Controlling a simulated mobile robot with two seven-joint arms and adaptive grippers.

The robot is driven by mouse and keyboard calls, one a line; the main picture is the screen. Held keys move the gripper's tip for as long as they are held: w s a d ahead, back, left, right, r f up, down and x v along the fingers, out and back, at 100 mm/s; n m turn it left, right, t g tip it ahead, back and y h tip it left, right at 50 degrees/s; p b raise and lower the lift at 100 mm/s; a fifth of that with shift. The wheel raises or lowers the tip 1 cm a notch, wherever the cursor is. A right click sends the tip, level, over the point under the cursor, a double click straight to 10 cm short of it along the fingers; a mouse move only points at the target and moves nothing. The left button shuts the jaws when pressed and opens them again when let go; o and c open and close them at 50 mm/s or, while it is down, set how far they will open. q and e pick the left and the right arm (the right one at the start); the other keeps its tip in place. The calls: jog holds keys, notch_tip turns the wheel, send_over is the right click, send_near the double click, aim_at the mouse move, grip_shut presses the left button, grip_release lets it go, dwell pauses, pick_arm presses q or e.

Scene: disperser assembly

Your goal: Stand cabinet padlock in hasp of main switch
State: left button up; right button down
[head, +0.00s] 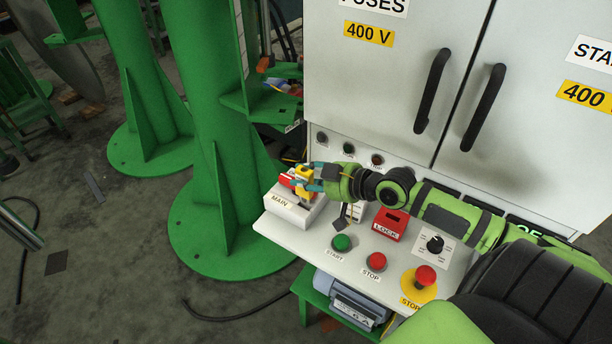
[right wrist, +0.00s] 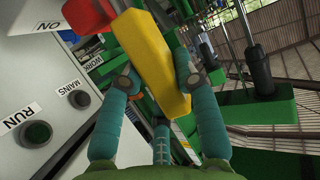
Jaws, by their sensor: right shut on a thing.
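The main switch (head: 293,208) is a white box labelled MAIN at the left end of the sloping console, with a red handle (head: 286,181) on top. My right gripper (head: 312,178) is at this switch, shut on the yellow cabinet padlock (head: 303,187). In the right wrist view the padlock (right wrist: 150,60) sits tilted between the teal fingers, with the red handle (right wrist: 90,16) close to its upper end. The shackle and the hasp cannot be made out, so I cannot tell whether they are engaged. My left gripper is not in view.
A red LOCK box (head: 390,224), a green START button (head: 341,242), a red STOP button (head: 376,261) and an emergency stop (head: 425,277) are on the console. The cabinet doors (head: 395,90) rise behind. A green column (head: 205,110) stands left of the console.

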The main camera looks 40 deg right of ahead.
jog(key=shift+r, duration=0.1)
jog(key=shift+f+b, duration=1.2)
jog(key=shift+f, duration=0.5)
jog(key=shift+s+r, duration=0.1)
jog(key=shift+r+p, duration=0.25)
jog(key=shift+p, duration=0.25)
jog(key=shift+r+p, duration=0.7)
jog(key=shift+r, duration=0.1)
jog(key=shift+p, duration=0.4)
dwell(1.1)
jog(key=shift+f+b, duration=1)
jog(key=shift+f, duration=0.15)
